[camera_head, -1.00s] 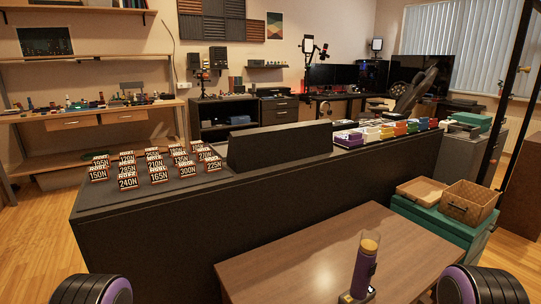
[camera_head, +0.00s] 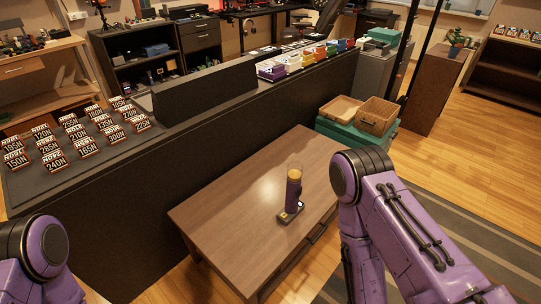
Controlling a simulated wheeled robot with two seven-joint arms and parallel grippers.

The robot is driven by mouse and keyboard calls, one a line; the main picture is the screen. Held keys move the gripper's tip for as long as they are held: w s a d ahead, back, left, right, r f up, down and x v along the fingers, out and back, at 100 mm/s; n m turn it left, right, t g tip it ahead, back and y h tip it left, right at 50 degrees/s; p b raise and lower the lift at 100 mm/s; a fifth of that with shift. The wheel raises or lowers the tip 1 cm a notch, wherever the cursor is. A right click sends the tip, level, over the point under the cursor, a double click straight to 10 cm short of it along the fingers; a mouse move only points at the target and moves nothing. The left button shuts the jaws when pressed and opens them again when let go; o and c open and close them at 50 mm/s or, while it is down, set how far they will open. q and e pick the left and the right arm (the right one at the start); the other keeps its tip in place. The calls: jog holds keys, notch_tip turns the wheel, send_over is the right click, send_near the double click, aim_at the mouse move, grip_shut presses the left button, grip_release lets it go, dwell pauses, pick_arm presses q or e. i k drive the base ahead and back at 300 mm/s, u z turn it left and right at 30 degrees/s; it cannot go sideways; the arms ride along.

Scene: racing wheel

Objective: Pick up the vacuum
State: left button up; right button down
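The vacuum (camera_head: 293,192) is a small upright handheld unit with a purple body, a clear top with a yellow-orange part inside, and a dark base. It stands on the brown wooden table (camera_head: 225,215), right of the table's middle. My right arm is at the right of the head view, just right of the vacuum and apart from it. My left arm shows at the lower left corner, far from the vacuum. Neither gripper shows; both are outside the picture.
A long black counter (camera_head: 130,215) stands behind the table, with several number signs (camera_head: 81,143) and coloured boxes (camera_head: 272,71). A green chest (camera_head: 345,132) with a wicker basket (camera_head: 376,115) and a tray (camera_head: 341,108) stands beyond the table. Open wood floor (camera_head: 465,150) lies at right.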

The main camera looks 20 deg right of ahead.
aim_at(293, 206)
jog(key=z, duration=0.3)
jog(key=k, duration=0.35)
jog(key=z, duration=1.7)
jog(key=i, duration=1)
jog(key=u, duration=0.7)
jog(key=i, duration=0.8)
jog(key=u, duration=0.65)
